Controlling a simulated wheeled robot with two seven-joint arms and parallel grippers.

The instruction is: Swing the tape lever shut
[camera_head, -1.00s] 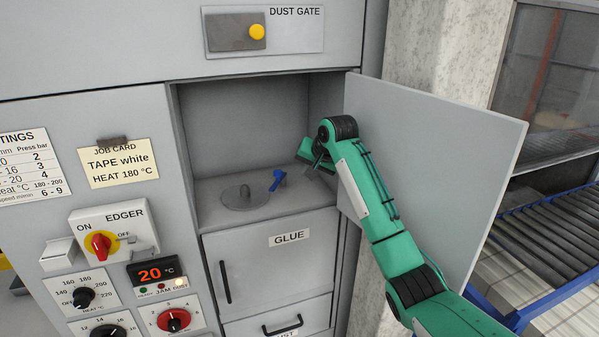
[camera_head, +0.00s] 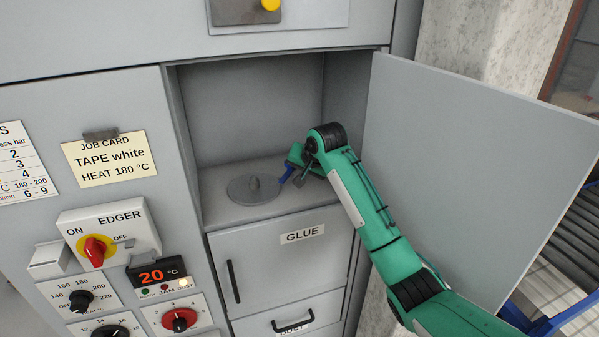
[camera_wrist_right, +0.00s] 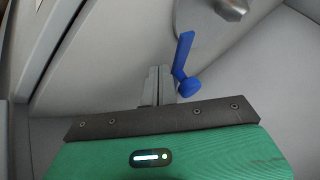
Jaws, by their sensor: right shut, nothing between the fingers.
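The tape lever (camera_head: 286,176), a small blue handle, is inside the open grey compartment, to the right of a round grey disc (camera_head: 240,191) with a central stub. In the right wrist view the blue lever (camera_wrist_right: 184,55) shows an arm and a round knob, beside the disc (camera_wrist_right: 195,25). My right gripper (camera_head: 303,179) reaches in from the right, close beside the lever and partly hiding it. Its fingers are together and empty in the right wrist view (camera_wrist_right: 160,75), just left of the knob; I cannot tell whether they touch it. My left gripper is not in view.
The compartment door (camera_head: 470,170) stands open on the right, with my right arm in front of it. The GLUE door (camera_head: 280,265) is shut below. The EDGER switch panel (camera_head: 110,228) and a job card (camera_head: 108,160) are on the left.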

